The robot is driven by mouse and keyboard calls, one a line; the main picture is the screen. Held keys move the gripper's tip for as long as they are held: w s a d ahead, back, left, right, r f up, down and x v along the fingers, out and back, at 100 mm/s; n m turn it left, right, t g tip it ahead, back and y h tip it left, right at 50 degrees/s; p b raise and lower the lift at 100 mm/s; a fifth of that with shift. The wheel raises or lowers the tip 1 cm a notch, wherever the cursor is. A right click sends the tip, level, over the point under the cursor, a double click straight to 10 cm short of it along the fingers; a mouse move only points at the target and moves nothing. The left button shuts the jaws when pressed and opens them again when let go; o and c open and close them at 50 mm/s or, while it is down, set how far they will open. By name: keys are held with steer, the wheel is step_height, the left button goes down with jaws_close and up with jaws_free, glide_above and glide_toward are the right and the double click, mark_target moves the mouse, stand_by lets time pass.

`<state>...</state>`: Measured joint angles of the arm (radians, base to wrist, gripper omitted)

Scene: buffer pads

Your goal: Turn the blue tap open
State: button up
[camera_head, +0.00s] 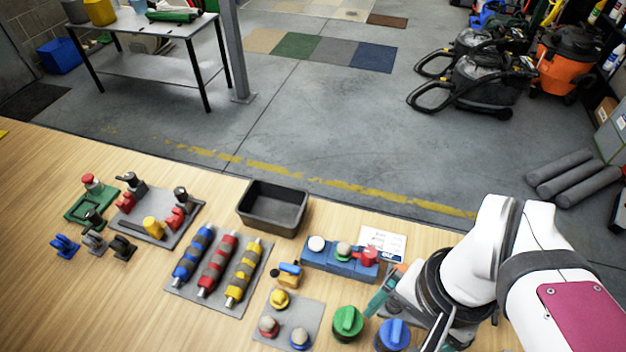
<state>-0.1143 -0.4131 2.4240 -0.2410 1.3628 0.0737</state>
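A round blue tap (392,336) with a raised ridge handle stands at the bottom edge of the view, partly cut off. A similar green tap (347,323) stands just left of it. My gripper (399,331) comes in from the right, with its two teal-tipped fingers spread apart. The blue tap shows between the fingers in the picture; I cannot tell how high the fingers are or whether they touch it. The gripper looks open, and I see nothing held in it. A small yellow fitting with a blue lever (289,268) sits further left.
A grey pad with red and blue knobs (295,312) lies left. A black tray (273,207) and a pad of striped cylinders (190,290) are further back left.

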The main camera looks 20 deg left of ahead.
steer(key=w+a+n, duration=0.2)
steer(key=w+a, duration=0.3)
steer(key=w, duration=0.1)
steer(key=n+h, duration=0.2)
steer(key=n, duration=0.1)
glide_above(289, 267)
step_height(289, 267, down, 3)
step_height(289, 267, down, 16)
steer(key=shift+r, duration=0.25)
steer(key=c, duration=1.4)
